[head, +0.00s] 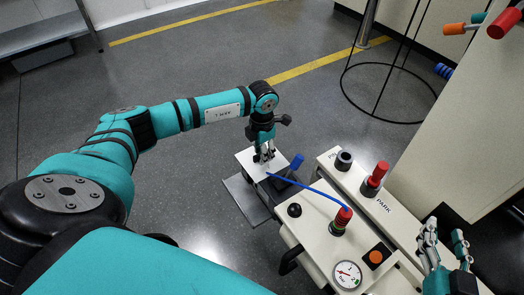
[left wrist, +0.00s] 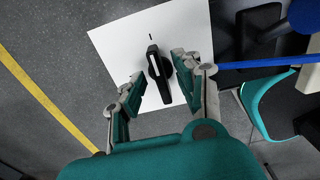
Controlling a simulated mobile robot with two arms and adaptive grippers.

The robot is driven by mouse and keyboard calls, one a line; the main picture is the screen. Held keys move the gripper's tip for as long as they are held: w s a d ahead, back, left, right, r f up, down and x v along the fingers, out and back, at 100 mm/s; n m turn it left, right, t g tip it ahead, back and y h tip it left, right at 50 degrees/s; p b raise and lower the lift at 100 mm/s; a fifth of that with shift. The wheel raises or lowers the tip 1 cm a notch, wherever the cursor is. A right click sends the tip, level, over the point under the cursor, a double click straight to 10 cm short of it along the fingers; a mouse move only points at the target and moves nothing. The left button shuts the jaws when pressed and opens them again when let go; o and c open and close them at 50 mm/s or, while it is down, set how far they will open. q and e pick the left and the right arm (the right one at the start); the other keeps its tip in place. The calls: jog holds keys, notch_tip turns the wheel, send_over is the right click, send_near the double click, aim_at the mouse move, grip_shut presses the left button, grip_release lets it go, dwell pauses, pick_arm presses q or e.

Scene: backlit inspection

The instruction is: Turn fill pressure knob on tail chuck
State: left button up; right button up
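A black knob (left wrist: 160,76) with a white line on its bar sits on a white square plate (left wrist: 110,42) in the left wrist view. A short black mark stands on the plate just above the knob. My left gripper (left wrist: 160,68) is open, with one finger on each side of the knob. The right finger looks close to it; I cannot tell whether it touches. In the head view my left gripper (head: 264,157) points down over the white plate (head: 247,160) and mostly hides the knob. My right gripper (head: 445,230) is open and empty at the lower right.
A blue hose (head: 310,187) runs from near the plate to a red-topped fitting (head: 342,216). The cream console also carries a gauge (head: 347,274), an orange button (head: 376,257), a black knob (head: 294,210) and a red knob (head: 376,174). Floor left of the plate is clear.

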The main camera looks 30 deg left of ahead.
pick_arm(q)
notch_tip(320, 180, up, 12)
dwell(0.5)
dwell(0.4)
